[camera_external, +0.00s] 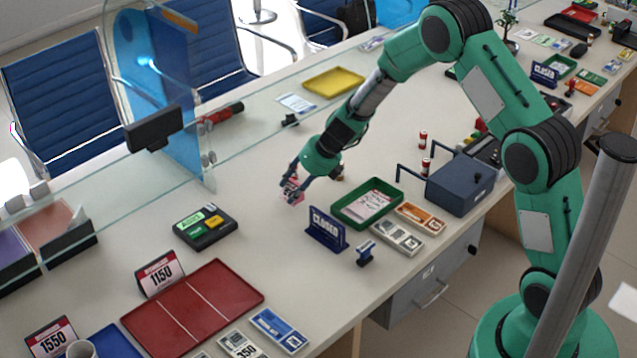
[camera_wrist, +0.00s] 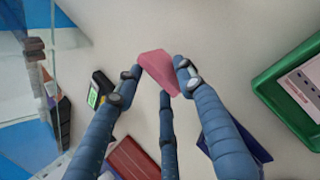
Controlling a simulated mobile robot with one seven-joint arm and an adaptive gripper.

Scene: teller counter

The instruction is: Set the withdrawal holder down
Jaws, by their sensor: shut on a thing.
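In the wrist view the pink holder (camera_wrist: 158,68) sits tilted between the blue fingers (camera_wrist: 158,84). It is low over the counter, and I cannot tell whether it touches. Its printed face is too small to read. Two similar cards, marked 1150 (camera_external: 160,274) and 1550 (camera_external: 52,341), stand near a red divided tray (camera_external: 192,306) at the front left.
A blue CLOSED sign (camera_external: 327,230) and a green tray (camera_external: 367,204) stand right of my gripper. A black box with green and yellow labels (camera_external: 205,229) lies to the left. The glass screen (camera_external: 240,130) runs behind. The counter between the black box and CLOSED sign is bare.

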